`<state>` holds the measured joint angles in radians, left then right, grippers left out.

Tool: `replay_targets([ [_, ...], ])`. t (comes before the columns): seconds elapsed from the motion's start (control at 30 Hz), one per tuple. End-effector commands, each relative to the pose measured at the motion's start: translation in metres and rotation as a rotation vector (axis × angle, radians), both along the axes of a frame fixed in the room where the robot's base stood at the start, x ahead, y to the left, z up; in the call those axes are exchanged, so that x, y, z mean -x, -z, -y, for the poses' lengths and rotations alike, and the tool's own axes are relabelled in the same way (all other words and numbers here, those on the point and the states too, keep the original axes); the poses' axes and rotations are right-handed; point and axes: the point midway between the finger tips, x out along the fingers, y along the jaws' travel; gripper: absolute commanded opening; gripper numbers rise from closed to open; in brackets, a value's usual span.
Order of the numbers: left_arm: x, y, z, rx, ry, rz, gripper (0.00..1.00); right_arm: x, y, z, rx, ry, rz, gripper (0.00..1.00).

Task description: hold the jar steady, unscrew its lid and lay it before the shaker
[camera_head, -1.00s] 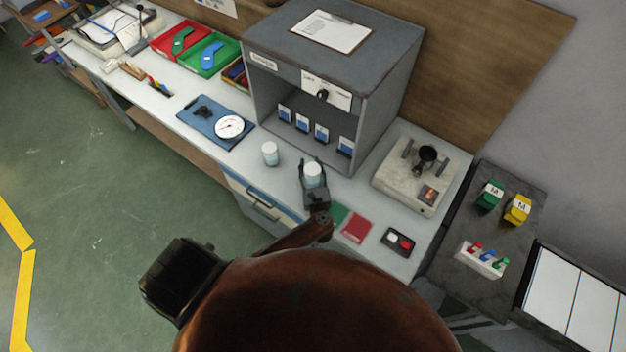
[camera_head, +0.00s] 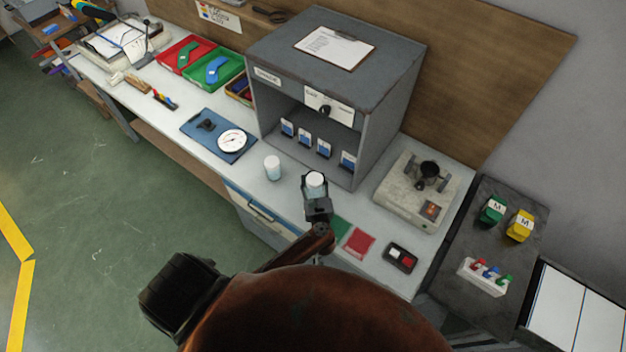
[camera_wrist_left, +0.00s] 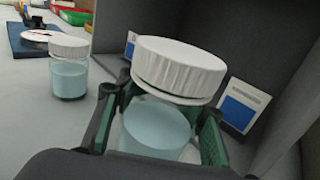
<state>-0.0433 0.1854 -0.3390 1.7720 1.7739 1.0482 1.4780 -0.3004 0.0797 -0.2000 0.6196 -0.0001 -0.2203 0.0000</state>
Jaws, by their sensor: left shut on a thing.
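My left gripper (camera_head: 316,186) is shut on a jar with a white lid (camera_head: 316,179) on the bench in front of the grey cabinet. In the left wrist view the green-padded fingers sit on both sides of the jar's pale blue body (camera_wrist_left: 155,128). The white ribbed lid (camera_wrist_left: 180,66) is on top, above the fingers. A second, similar jar (camera_head: 272,168) stands upright to the left, apart from the gripper; it also shows in the left wrist view (camera_wrist_left: 69,72). A beige machine with a black cup, likely the shaker (camera_head: 414,190), stands to the right. My right gripper is not in view.
The grey cabinet (camera_head: 382,125) with blue-labelled items inside stands close behind the held jar. A blue mat with a dial (camera_head: 218,137) is to the left. A red card (camera_head: 359,242) and a black switch box (camera_head: 400,257) lie near the front edge.

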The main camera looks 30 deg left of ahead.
Motion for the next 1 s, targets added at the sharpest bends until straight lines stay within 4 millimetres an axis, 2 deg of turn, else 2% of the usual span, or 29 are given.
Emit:
replay_targets([
  [0.27, 0.046, -0.065, 0.028, 0.006, -0.002, 0.004, 0.00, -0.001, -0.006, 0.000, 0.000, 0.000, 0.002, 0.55],
  [0.4, 0.076, -0.076, 0.047, 0.003, -0.001, -0.001, 0.00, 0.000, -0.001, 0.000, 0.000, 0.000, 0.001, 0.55],
  [0.6, 0.105, -0.092, 0.065, 0.001, -0.001, 0.000, 0.00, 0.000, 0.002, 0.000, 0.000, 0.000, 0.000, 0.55],
  [0.8, 0.117, -0.100, 0.073, -0.001, 0.000, 0.001, 0.00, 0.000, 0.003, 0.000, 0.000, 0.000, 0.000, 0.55],
  [1.0, 0.119, -0.101, 0.075, -0.001, 0.000, 0.002, 0.00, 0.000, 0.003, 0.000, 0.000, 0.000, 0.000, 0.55],
])
